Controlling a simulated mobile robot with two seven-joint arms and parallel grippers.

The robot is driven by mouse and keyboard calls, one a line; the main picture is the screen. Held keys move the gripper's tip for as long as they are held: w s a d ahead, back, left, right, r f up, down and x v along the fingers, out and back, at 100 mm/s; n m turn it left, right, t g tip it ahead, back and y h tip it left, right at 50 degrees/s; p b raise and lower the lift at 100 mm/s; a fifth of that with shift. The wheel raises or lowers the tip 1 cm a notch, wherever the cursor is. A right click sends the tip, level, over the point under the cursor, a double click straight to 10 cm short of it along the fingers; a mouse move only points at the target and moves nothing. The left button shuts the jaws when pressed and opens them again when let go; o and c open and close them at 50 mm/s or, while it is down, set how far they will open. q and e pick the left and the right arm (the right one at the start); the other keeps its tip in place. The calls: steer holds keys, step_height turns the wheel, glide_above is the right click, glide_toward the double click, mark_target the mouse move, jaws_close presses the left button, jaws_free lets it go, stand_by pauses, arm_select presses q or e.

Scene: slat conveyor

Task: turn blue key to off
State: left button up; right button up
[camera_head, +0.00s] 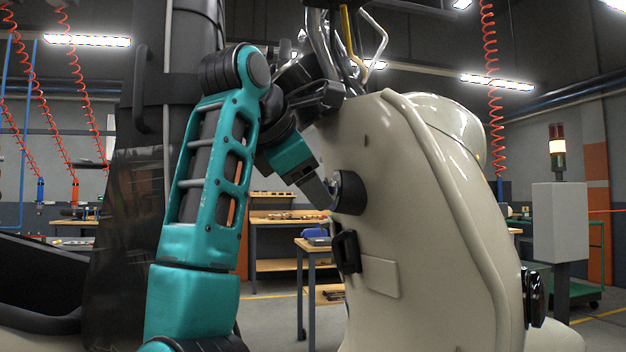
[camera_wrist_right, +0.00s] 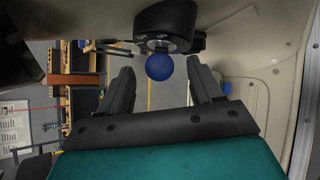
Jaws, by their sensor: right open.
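The blue key (camera_wrist_right: 159,67) has a round head and shows in the right wrist view, at the top centre. It sits in a black ignition lock (camera_wrist_right: 165,18) with small white markings on its rim. In the head view the lock (camera_head: 350,192) stands out from the cream scooter body (camera_head: 400,170), and the key is hidden there. My right gripper (camera_head: 326,198) points at the lock from the left. In the wrist view its two dark fingers (camera_wrist_right: 161,74) are apart, one on each side of the key head, with visible gaps. My left gripper is not in view.
A black hook (camera_head: 346,251) sticks out of the scooter body just below the lock. Handlebar tubes and cables (camera_head: 335,45) rise above my right wrist. Wooden workbenches (camera_head: 275,217) stand behind. A grey box with a signal light (camera_head: 560,222) is at the right.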

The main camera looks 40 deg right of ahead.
steer(key=shift+d+f, duration=0.15)
steer(key=shift+d, duration=0.05)
